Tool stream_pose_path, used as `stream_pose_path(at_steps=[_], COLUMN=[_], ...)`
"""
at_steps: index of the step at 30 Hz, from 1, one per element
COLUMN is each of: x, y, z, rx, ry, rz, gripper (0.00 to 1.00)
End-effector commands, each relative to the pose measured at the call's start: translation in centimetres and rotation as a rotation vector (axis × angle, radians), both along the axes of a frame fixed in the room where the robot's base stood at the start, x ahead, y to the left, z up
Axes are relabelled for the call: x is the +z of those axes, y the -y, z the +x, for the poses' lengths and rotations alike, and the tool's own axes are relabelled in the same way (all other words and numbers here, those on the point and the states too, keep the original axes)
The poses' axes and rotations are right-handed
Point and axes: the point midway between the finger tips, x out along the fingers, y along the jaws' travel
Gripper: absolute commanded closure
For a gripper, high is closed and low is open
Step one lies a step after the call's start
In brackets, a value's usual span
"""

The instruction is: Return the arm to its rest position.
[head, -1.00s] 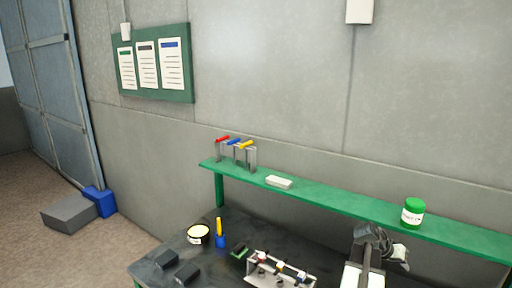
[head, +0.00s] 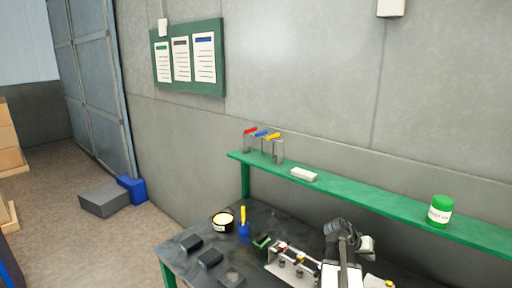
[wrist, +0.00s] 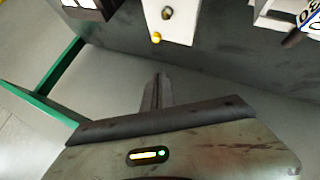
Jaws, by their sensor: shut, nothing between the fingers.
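My arm stands in the lower right of the head view, folded up over the bench, with its dark upper end in front of the green shelf's lower edge. My gripper (wrist: 158,80) shows in the wrist view as two dark fingers lying together, with nothing between them. The fingers are apart from the things around them. In the head view I cannot make out the fingertips clearly.
The dark bench (head: 205,245) carries a metal rack (head: 282,265), a round tub (head: 222,219) and a blue cup (head: 244,230).

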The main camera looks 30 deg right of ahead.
Motion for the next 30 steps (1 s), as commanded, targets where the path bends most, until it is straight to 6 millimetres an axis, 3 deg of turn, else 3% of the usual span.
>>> stream_pose_path(at_steps=[3, 5, 9, 14, 15, 19, 21, 24, 27, 30], x=[-2.4, -3.7, -6.6, -10.0, -10.9, -13.0, -13.7, -13.8, -13.9, -13.9], y=[-6.8, -11.0, -21.9, -35.3, -38.6, -48.3, -51.9, -54.5, -55.8, -55.7], z=[6.4, 9.5, 14.8, 17.6, 17.7, 16.4, 14.9, 12.3, 11.3, 11.3], rx=[0.123, 0.192, 0.352, 0.542, 0.59, 0.732, 0.789, 0.842, 0.888, 0.9], ry=[0.016, 0.021, 0.014, -0.028, -0.044, -0.114, -0.153, -0.21, -0.257, -0.266], rz=[0.037, 0.07, 0.166, 0.309, 0.35, 0.496, 0.582, 0.719, 0.776, 0.772], gripper=[1.0, 1.0, 1.0, 1.0, 1.0, 1.0, 1.0, 1.0, 1.0, 1.0])
